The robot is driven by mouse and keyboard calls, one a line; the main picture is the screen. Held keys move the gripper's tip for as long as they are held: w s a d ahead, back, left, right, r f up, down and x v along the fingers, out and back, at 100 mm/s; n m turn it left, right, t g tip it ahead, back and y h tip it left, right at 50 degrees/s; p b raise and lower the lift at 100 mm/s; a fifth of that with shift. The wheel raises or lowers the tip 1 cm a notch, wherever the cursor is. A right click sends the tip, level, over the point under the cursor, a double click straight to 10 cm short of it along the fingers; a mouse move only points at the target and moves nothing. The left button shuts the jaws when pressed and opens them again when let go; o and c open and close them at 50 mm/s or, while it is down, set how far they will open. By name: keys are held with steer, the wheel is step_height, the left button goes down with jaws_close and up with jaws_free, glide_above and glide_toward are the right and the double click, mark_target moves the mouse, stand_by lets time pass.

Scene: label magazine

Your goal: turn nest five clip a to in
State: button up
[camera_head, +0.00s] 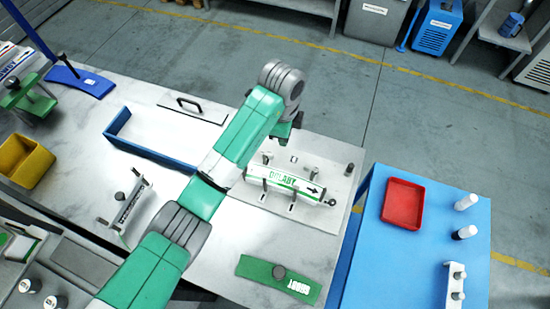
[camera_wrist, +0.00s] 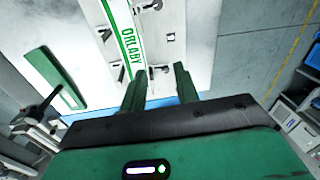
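A white label magazine with a green stripe and the word ORLABY (camera_head: 285,182) lies in a pale nest plate (camera_head: 325,166) on the table. It also shows in the wrist view (camera_wrist: 128,45). Small dark clips stand along it, one by its left end (camera_head: 265,182) and one on its near side (camera_head: 292,205). In the wrist view, one clip (camera_wrist: 105,34) is left of the magazine. No nest number or clip letter is readable. My gripper (camera_wrist: 160,82) has its green fingers apart, with nothing seen gripped, above the magazine's end. In the head view my arm hides its fingertips.
A green plate with a knob (camera_head: 278,279) lies at the table's front. A blue bench (camera_head: 405,265) with a red tray (camera_head: 403,204) stands right. A blue-walled tray (camera_head: 150,153) and another clipped magazine (camera_head: 128,207) are left. A yellow bin (camera_head: 25,163) is far left.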

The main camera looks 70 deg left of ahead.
mark_target(270, 155)
steer(key=shift+g+h, duration=0.3)
steer(key=shift+g, duration=0.2)
steer(key=s, duration=0.1)
steer(key=s+a+f, duration=0.1)
steer(key=s+f, duration=0.1)
steer(key=s, duration=0.1)
steer(key=shift+a+f, duration=0.25)
step_height(270, 155, down, 8)
steer(key=shift+r, duration=0.15)
steer(key=shift+w, duration=0.1)
steer(key=shift+c, duration=0.4)
jaws_close()
